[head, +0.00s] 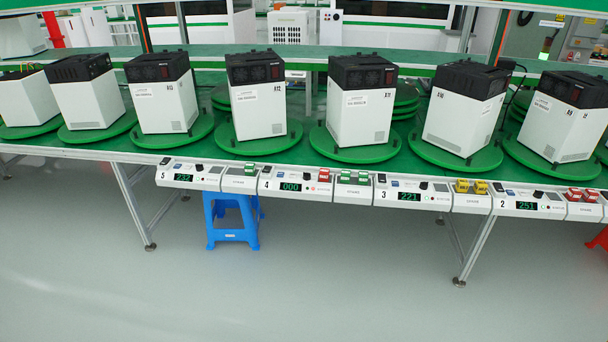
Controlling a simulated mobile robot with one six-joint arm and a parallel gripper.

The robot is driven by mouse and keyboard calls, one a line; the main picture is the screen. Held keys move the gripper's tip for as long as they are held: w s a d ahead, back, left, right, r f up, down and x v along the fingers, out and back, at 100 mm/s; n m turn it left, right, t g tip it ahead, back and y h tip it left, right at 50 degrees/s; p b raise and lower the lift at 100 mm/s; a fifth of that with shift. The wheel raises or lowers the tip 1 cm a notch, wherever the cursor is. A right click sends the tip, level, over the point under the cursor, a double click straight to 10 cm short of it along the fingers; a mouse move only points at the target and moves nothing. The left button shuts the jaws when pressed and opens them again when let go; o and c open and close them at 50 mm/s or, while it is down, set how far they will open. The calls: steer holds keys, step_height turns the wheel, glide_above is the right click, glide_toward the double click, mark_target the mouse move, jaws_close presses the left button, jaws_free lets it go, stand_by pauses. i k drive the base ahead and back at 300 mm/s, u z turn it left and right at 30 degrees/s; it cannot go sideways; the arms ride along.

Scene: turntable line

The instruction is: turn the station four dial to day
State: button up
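The station four panel (290,187) is on the front edge of the green bench, left of the middle in the head view. The knob's pointer and any day marking are too small to read. A small red part (324,175) is at the panel's right end. My gripper is not in view.
Similar panels for station five (184,178), three (409,196) and two (527,206) line the same edge. White-and-black machines stand on green turntables (355,150) behind. A blue stool (231,222) is under the bench. The grey floor in front is clear.

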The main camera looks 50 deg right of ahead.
mark_target(307, 176)
steer(key=z, duration=0.1)
steer(key=i, duration=0.95)
steer(key=u, duration=0.05)
